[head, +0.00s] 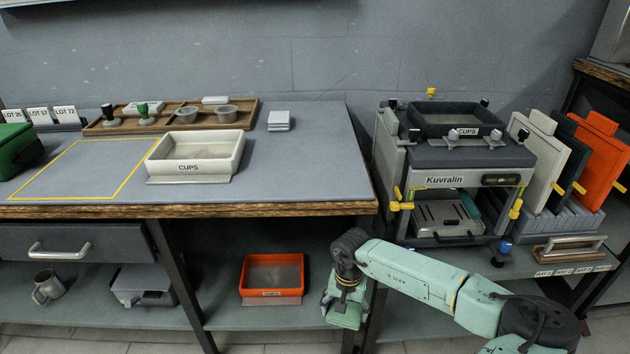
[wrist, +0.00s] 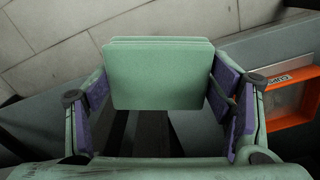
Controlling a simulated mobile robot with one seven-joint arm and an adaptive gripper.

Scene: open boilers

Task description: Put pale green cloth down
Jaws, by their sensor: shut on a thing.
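The pale green cloth (wrist: 158,75) is a folded, rounded square pad with a second layer edge showing at its top in the wrist view. My gripper (wrist: 160,98) is shut on it, with a purple-padded finger at each side. In the head view my gripper (head: 346,296) hangs low in front of the bench, at about the height of the lower shelf. The cloth (head: 343,318) shows below it there, partly hidden by the gripper. Pale floor tiles show beyond the cloth in the wrist view.
An orange bin (head: 272,277) stands on the lower shelf left of my gripper; it also shows in the wrist view (wrist: 291,97). A cream CUPS tray (head: 197,155) stands on the bench top. The Kuvralin machine (head: 455,170) stands at right.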

